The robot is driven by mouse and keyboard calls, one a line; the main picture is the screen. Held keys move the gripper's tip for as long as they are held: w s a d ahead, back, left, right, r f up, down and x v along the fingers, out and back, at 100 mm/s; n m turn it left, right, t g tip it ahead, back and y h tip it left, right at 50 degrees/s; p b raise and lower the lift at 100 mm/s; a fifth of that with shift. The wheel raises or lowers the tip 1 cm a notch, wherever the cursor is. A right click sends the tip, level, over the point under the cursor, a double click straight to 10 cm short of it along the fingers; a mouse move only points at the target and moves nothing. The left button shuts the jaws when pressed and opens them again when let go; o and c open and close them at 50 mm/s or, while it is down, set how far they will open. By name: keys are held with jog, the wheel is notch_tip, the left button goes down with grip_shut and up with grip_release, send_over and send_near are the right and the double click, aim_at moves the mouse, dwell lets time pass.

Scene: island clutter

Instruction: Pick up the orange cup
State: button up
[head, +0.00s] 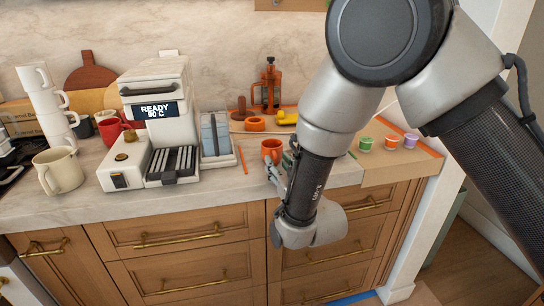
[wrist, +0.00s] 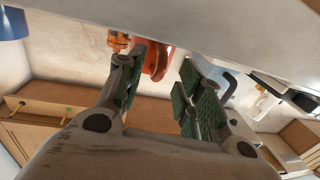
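The orange cup (head: 272,148) stands upright near the front of the counter, right of the coffee machine. My gripper (head: 280,168) is close in front of it, and its fingers hide part of the cup's lower side. In the wrist view the cup (wrist: 158,60) shows in the gap between the fingertips, nearer the left finger. My gripper (wrist: 160,82) is open, with green-padded fingers spread apart and nothing held. I cannot tell whether the left finger touches the cup.
A coffee machine (head: 160,105) and a grey tray (head: 216,155) stand left of the cup. An orange ring (head: 255,124), an orange French press (head: 270,88) and a yellow item (head: 286,118) are behind it. Small coloured tubs (head: 391,142) sit at right. A thin orange stick (head: 243,160) lies left.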

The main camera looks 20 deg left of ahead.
jog(key=shift+w, duration=0.15)
grip_shut()
